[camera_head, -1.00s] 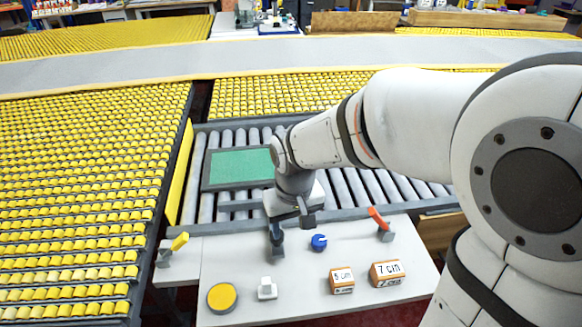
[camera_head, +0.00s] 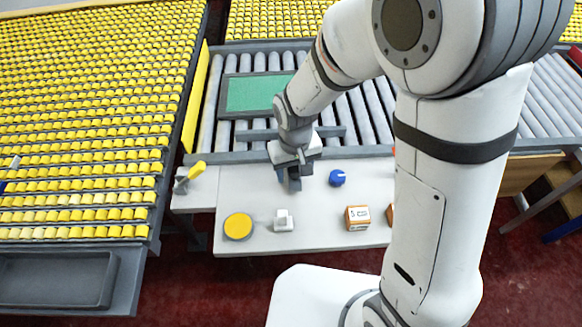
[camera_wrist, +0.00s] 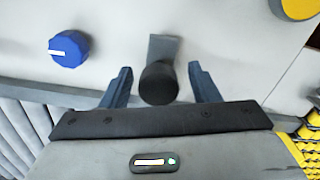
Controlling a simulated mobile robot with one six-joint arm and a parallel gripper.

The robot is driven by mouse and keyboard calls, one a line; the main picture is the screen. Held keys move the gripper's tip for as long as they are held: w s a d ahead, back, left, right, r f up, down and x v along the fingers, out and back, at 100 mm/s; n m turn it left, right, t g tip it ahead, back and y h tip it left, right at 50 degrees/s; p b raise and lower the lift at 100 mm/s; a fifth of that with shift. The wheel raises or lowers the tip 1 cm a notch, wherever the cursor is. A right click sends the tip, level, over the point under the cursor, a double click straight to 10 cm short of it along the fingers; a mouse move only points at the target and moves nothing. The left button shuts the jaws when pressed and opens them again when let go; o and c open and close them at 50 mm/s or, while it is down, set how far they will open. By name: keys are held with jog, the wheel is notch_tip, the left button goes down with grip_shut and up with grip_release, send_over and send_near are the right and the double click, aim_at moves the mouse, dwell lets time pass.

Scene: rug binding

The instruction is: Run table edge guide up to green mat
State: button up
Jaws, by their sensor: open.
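The green mat (camera_head: 258,93) lies in a dark grey frame on the roller table. A grey bar (camera_head: 335,131), seemingly the table edge guide, lies across the rollers in front of the mat. A strip of rollers shows between the bar and the mat's frame. My gripper (camera_head: 290,180) points down over the white panel just in front of the bar. In the wrist view my gripper (camera_wrist: 159,68) is open, with a black round handle (camera_wrist: 158,84) between its two blue-grey fingers, gaps showing on both sides. In the head view my gripper hides this handle.
The white panel (camera_head: 320,235) holds a yellow-handled lever (camera_head: 195,171), a blue knob (camera_head: 337,178), a yellow disc (camera_head: 238,226), a white switch (camera_head: 284,221) and an orange-white box (camera_head: 358,218) marked "5 cm". My arm covers the panel's right side.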

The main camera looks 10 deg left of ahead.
jog(key=shift+c, duration=0.5)
grip_shut()
